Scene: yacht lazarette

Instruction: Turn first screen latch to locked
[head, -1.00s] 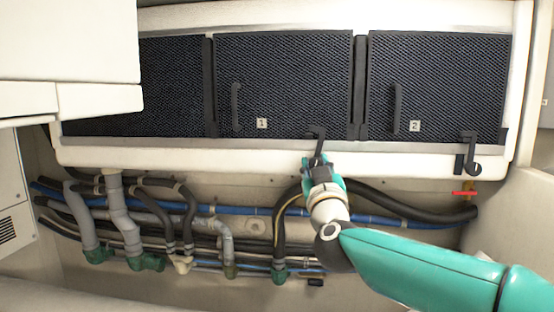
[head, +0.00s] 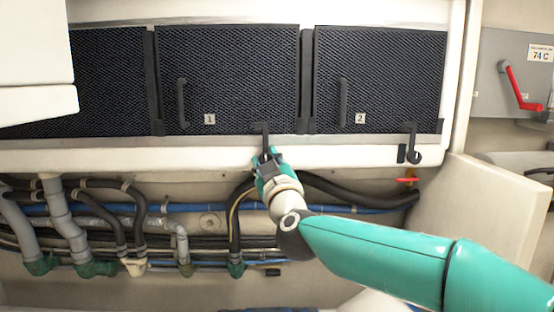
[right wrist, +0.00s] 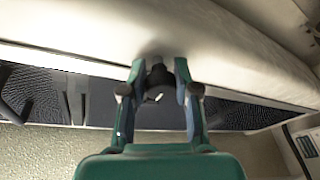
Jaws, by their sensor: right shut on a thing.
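The first screen (head: 228,80) is a dark mesh panel marked 1, with a black vertical handle (head: 182,103). Its black latch (head: 265,132) is at the lower right edge of the panel, its arm hanging down over the white ledge. My right gripper (head: 266,156) is shut on the lower end of this latch. In the right wrist view the two fingers (right wrist: 160,82) stand on either side of a dark round latch part (right wrist: 157,76). The fingers hide some of the latch. My left gripper is not in view.
A second mesh screen (head: 380,80) marked 2 has its own black latch (head: 412,143) at its lower right. Hoses and pipes (head: 130,225) run below the ledge (head: 100,157). A red-handled valve (head: 406,180) is to the right. A red lever (head: 520,90) is on the far right wall.

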